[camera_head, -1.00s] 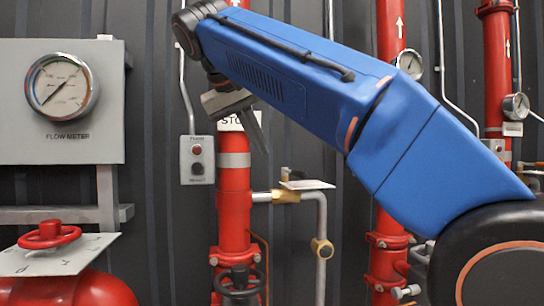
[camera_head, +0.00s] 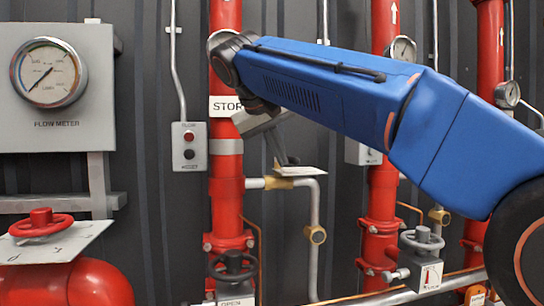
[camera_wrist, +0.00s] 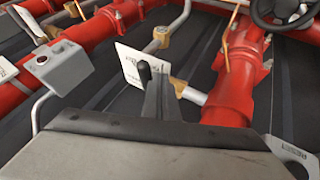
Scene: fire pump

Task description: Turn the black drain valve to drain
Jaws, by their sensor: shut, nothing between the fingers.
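The black drain valve handle (camera_wrist: 144,74) is a small upright lever beside a white label plate (camera_wrist: 128,62) in the wrist view. In the head view the plate (camera_head: 308,171) lies over a brass fitting (camera_head: 279,183) on a grey side pipe from the red riser; the black handle (camera_head: 292,160) shows small there. My gripper (camera_head: 279,157) is shut and empty, pointing down just left of the handle. In the wrist view my gripper's fingers (camera_wrist: 159,88) stand right beside the handle and partly overlap it. I cannot tell whether they touch.
The red riser (camera_head: 226,155) stands close left of my gripper, with a black handwheel (camera_head: 232,266) low on it. A grey switch box (camera_head: 189,147) and a flow meter (camera_head: 48,72) are further left. A grey handwheel valve (camera_head: 422,240) is at right.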

